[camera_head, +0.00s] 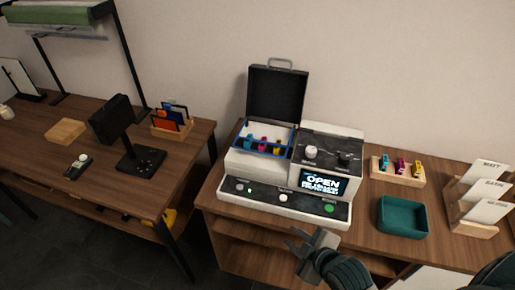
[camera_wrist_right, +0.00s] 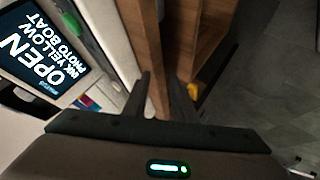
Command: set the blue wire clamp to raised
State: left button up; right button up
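A white and dark machine (camera_head: 245,164) stands on the right-hand table with its black lid (camera_head: 276,92) up. Inside its open left bay, a blue wire frame (camera_head: 262,152), which looks like the blue wire clamp, runs around a white area with small coloured pieces. It seems to lie low along the bay's edge, but its exact angle is hard to tell. My right gripper (camera_head: 313,241) is open and empty in front of the machine's front edge, apart from the clamp. Its two fingers (camera_wrist_right: 161,98) also show apart in the right wrist view. My left gripper is out of view.
The machine's screen (camera_head: 323,183) reads "OPEN". To its right are a wooden rack of coloured cartridges (camera_head: 398,171), a teal tray (camera_head: 402,218) and a card holder (camera_head: 480,200). A second table (camera_head: 110,182) stands left, across a gap.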

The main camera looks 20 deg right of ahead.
aim_at(258, 152)
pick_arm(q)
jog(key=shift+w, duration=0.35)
pick_arm(e)
jog(key=w+r+n+t+y, duration=0.2)
jog(key=w+r+n+t, duration=0.4)
jog(key=r, duration=0.7)
jog(key=shift+w+d+r+n, duration=0.2)
jog(key=shift+w+r+n, duration=0.15)
jog(key=shift+w+n, duration=0.8)
jog(key=p+x, duration=0.4)
jog(key=x, duration=1.3)
jog(key=shift+w, duration=0.15)
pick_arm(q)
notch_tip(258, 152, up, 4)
pick_arm(e)
grip_shut()
